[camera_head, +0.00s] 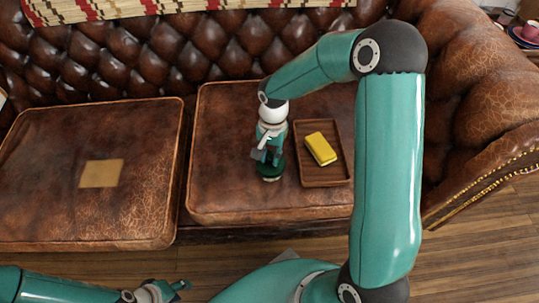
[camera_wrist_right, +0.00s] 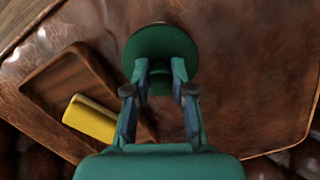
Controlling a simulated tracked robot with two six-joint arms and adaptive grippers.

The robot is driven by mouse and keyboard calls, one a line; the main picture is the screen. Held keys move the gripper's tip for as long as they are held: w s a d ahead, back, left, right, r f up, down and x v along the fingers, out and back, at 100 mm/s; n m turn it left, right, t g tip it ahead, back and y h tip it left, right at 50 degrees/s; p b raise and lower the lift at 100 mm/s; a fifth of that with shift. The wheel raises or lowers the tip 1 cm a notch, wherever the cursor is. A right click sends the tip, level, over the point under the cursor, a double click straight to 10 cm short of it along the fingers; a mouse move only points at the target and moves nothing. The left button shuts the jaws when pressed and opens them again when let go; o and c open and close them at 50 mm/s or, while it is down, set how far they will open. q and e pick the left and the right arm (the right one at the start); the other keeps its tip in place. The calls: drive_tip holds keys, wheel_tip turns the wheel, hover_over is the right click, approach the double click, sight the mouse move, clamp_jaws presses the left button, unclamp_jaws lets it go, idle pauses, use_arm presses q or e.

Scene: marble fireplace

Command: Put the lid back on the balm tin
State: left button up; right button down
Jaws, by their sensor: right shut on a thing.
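My right gripper (camera_head: 264,155) points down over the right seat cushion. In the wrist view my right gripper (camera_wrist_right: 160,92) is shut on the green lid (camera_wrist_right: 135,45), a round disc between and beyond the fingertips. In the head view the green lid (camera_head: 276,168) shows partly behind the fingers. A pale rim, probably the balm tin (camera_head: 270,179), shows just under it. I cannot tell whether lid and tin touch or line up. My left gripper (camera_head: 180,287) is low at the bottom left, away from both; its finger opening is unclear.
A brown wooden tray (camera_head: 325,180) holding a yellow block (camera_head: 321,149) lies just right of my right gripper. A tan square (camera_head: 101,173) lies on the left cushion (camera_head: 60,215). The tufted sofa back (camera_head: 150,50) rises behind. The cushion left of the gripper is clear.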

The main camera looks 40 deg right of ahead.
idle(0.7)
drive_tip(key=c, duration=0.9)
unclamp_jaws()
drive_tip(key=shift+o, duration=0.3)
drive_tip(key=o, duration=0.4)
drive_tip(key=shift+r+p, duration=2.4)
drive_tip(key=shift+r, duration=1.1)
